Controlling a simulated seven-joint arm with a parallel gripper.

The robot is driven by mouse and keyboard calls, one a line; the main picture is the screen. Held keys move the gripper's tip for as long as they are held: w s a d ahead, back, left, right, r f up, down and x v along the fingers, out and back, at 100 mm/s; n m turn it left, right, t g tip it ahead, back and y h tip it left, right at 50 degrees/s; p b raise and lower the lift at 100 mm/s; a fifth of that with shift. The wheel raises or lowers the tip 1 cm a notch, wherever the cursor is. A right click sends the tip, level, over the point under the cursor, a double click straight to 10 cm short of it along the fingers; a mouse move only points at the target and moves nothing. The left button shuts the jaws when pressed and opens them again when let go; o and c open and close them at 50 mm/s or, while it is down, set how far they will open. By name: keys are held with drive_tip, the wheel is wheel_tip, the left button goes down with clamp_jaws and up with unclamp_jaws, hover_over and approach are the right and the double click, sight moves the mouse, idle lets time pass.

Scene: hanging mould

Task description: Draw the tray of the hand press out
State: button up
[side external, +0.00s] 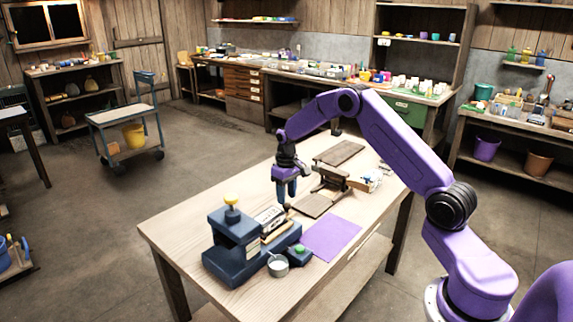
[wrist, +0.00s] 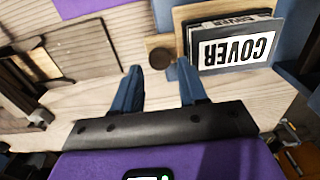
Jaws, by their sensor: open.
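The hand press (side external: 236,264) is a dark blue block with a yellow knob on top, standing on the near part of the wooden table. On its right side sits the tray (side external: 279,232), light wood, with a dark block labelled COVER (wrist: 236,45) on it in the wrist view. A round dark brown knob (wrist: 160,52) is at the tray's end. My gripper (side external: 286,194) is open and empty, pointing down beside that end. In the wrist view my gripper (wrist: 157,69) has its fingertips on either side of the knob's line, just short of it. I see no contact.
A purple sheet (side external: 331,238) lies flat right of the press. A grey cup (side external: 278,265) and a green button (side external: 299,248) are at the press's near side. The table's left far part (side external: 195,215) is clear.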

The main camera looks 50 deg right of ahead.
wheel_tip(320, 180, up, 14)
drive_tip(key=shift+r, duration=0.25)
idle(0.3)
drive_tip(key=s+a+r+n, duration=0.2)
drive_tip(key=s+a+n, duration=0.1)
drive_tip(key=s+a, duration=0.7)
drive_tip(key=s+a+r+n, duration=0.2)
drive_tip(key=s+a+n, duration=0.1)
drive_tip(key=s+a, duration=0.65)
drive_tip(key=s+f+n, duration=0.3)
drive_tip(key=s+n, duration=0.3)
drive_tip(key=s, duration=1.5)
drive_tip(key=shift+a+f+n, duration=0.15)
drive_tip(key=shift+a+n, duration=0.15)
drive_tip(key=shift+a, duration=0.1)
